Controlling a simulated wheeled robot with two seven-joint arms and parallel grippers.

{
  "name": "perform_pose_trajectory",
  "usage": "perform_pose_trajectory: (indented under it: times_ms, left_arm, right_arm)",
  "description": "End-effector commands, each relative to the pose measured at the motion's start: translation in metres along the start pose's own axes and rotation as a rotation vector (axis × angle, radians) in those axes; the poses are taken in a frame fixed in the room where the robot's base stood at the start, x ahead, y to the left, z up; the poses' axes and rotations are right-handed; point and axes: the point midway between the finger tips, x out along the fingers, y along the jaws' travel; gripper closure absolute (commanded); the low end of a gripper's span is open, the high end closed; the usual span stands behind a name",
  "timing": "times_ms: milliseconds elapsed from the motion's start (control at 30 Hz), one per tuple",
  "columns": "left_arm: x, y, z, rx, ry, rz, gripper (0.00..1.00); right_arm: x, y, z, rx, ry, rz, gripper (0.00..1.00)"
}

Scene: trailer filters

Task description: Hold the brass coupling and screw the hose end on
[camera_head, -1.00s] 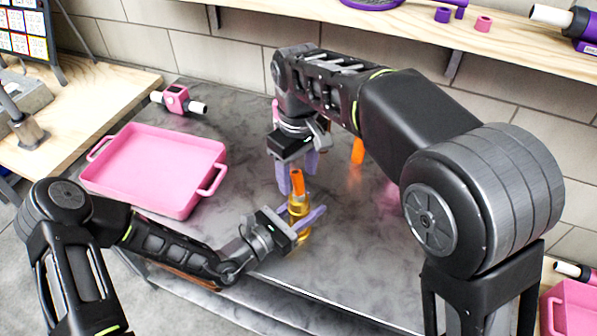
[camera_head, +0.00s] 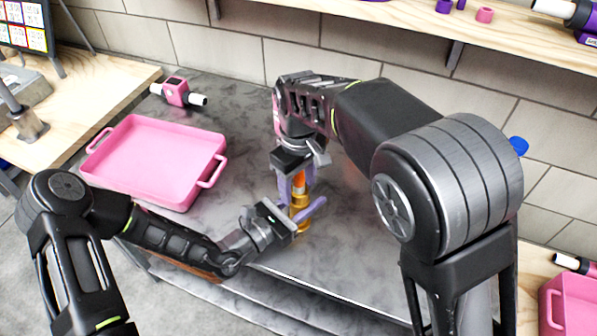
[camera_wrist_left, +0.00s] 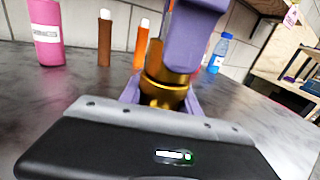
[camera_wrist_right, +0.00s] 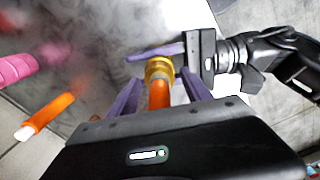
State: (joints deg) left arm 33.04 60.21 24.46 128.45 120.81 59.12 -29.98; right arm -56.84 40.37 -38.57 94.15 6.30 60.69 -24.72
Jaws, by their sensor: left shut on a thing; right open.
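The brass coupling (camera_head: 301,213) stands upright near the table's front edge. My left gripper (camera_head: 303,212) is shut on it from the left; its purple fingers also show in the left wrist view. An orange hose end (camera_head: 299,184) sits at the coupling's top, in line with it. My right gripper (camera_head: 297,185) is open, pointing down, with its fingers on either side of the hose end. In the right wrist view the orange hose end (camera_wrist_right: 158,94) lies between the purple fingers, with the brass coupling (camera_wrist_right: 158,68) beyond. Whether any thread is engaged cannot be seen.
The left wrist view shows a pink bottle (camera_wrist_left: 46,35), a brown tube (camera_wrist_left: 104,42), another orange tube (camera_wrist_left: 141,48) and a blue bottle (camera_wrist_left: 217,55) farther back.

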Motion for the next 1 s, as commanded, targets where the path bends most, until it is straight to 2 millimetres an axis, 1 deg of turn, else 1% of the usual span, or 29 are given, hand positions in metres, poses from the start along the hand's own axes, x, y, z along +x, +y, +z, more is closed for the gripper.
perform_pose_trajectory:
  times_ms: [100, 167, 467, 1000]
  left_arm:
    - [0.0, 0.0, 0.0, 0.0, 0.001, 0.0, 1.0]
    - [0.0, 0.0, 0.0, 0.0, 0.001, 0.0, 1.0]
    - [0.0, 0.0, 0.0, 0.0, 0.001, 0.0, 1.0]
    - [0.0, 0.0, 0.0, 0.0, 0.0, 0.0, 1.0]
  right_arm:
    - [0.011, 0.0, 0.001, 0.0, -0.003, 0.001, 0.43]
    - [0.014, 0.001, 0.001, 0.0, -0.002, 0.001, 0.43]
    - [0.016, 0.0, 0.0, 0.0, 0.0, 0.001, 0.43]
    - [0.015, 0.0, 0.0, 0.0, 0.0, 0.001, 0.87]
